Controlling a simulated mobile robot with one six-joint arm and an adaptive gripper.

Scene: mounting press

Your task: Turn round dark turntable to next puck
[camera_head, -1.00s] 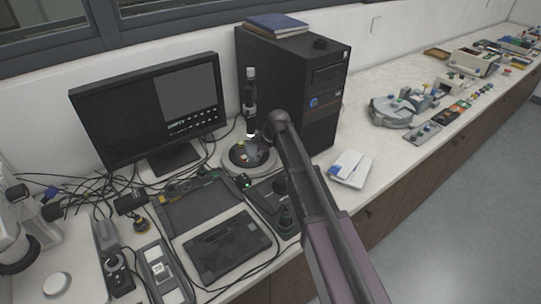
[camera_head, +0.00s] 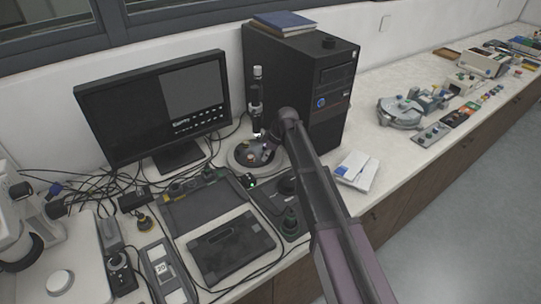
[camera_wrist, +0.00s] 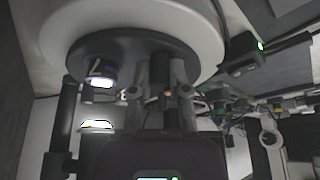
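The round dark turntable (camera_head: 246,155) sits on a pale round base (camera_head: 233,162) below an upright scope-like column (camera_head: 256,95), in front of the black computer tower. In the wrist view the dark disc (camera_wrist: 120,42) fills the upper middle, with its white base (camera_wrist: 52,35) around it. A puck-like round piece (camera_wrist: 101,72) with a bright face is near the disc's lower left edge. My gripper (camera_wrist: 165,68) reaches up to the disc's near edge, right of that piece. In the head view my arm hides the fingertips.
A monitor (camera_head: 155,105) stands left of the turntable and the computer tower (camera_head: 305,85) close behind it. A small box with a green light (camera_wrist: 242,55) and cables are nearby. A white-and-blue box (camera_head: 356,171) lies right of my arm. A dark tablet-like panel (camera_head: 230,247) lies in front.

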